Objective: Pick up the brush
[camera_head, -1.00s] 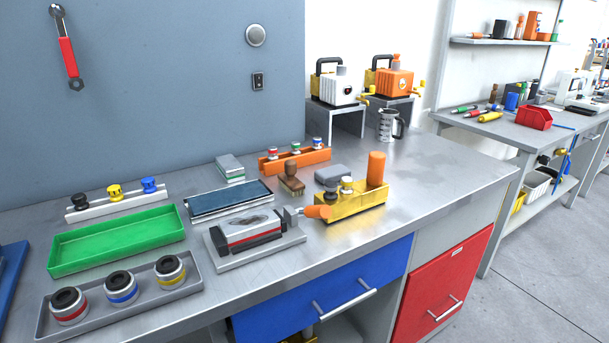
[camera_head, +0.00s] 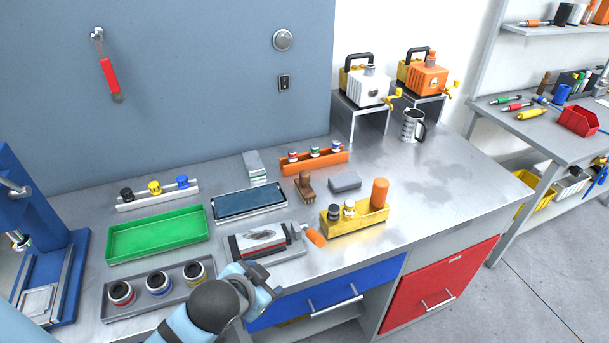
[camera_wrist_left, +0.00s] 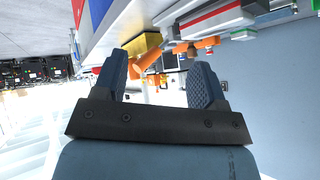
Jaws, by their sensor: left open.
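The brush (camera_head: 305,186) has a brown wooden handle and stands on the metal bench, between the dark blue tray and the grey block. My left gripper (camera_head: 268,288) comes in from the lower left in the head view, in front of the vise and well short of the brush. In the left wrist view the left gripper (camera_wrist_left: 163,75) is open with nothing held. Orange parts and a yellow block show beyond its fingers there; I cannot make out the brush in that view. My right gripper is not in view.
A vise (camera_head: 262,240) with an orange handle and a yellow holder (camera_head: 340,222) with an upright orange cylinder stand in front of the brush. An orange rack (camera_head: 314,162) is behind it and a grey block (camera_head: 345,181) beside it.

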